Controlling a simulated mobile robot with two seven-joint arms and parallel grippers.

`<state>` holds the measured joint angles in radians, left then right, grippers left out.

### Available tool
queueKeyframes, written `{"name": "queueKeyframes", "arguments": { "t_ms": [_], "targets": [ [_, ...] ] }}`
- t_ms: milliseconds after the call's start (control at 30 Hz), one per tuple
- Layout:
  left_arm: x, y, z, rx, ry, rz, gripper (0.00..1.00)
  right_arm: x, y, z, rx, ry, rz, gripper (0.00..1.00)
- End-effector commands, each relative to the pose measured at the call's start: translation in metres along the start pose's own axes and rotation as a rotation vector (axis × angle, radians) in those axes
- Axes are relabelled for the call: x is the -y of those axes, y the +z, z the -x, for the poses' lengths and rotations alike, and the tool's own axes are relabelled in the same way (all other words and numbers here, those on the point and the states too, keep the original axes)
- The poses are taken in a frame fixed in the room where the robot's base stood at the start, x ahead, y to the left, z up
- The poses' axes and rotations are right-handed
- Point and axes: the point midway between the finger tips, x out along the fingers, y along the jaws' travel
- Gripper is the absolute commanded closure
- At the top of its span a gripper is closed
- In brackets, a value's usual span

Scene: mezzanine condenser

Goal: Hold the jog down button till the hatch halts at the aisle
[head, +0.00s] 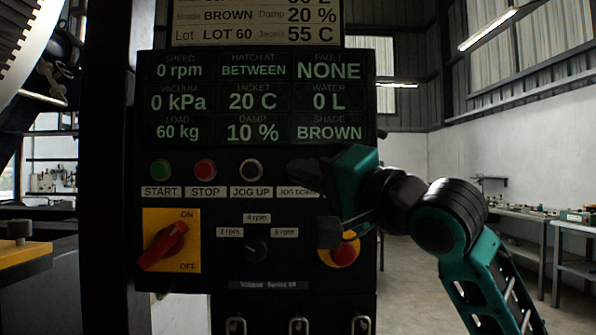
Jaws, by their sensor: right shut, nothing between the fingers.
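The control panel (220,220) faces me with a green START button (160,169), a red STOP button (205,170) and a dark JOG UP button (251,169). The JOG DOWN label (297,192) is to the right of JOG UP and partly covered. My right gripper (304,168) is shut and empty, its dark fingertips over the spot above that label. They hide the jog down button, so I cannot tell whether they touch or press it. The display (262,97) reads HATCH AT BETWEEN, 0 rpm and fault NONE. My left gripper is not in view.
A red rotary ON/OFF switch (165,246) is at the panel's lower left, and a speed selector (256,250) at its middle. A red emergency stop (344,252) on yellow sits just below my right gripper, partly covered. Benches (560,226) line the right wall; the floor there is clear.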

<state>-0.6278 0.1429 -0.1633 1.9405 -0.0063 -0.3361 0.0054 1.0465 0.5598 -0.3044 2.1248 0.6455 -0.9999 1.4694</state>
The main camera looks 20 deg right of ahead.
Motion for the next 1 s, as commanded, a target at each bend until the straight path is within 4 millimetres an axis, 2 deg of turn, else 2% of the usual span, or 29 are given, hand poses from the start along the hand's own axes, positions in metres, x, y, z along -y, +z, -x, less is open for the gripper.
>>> {"name": "queueKeyframes", "arguments": {
  "t_ms": [333, 500, 1000],
  "targets": [
    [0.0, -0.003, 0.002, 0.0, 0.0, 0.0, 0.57, -0.025, -0.026, -0.034, -0.002, 0.002, -0.002, 1.0],
    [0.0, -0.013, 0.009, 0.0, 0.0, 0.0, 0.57, -0.032, -0.035, -0.046, -0.001, 0.001, -0.001, 1.0],
    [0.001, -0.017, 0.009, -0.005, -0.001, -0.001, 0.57, -0.038, -0.038, -0.052, -0.002, -0.001, 0.0, 1.0]
  ]
}}
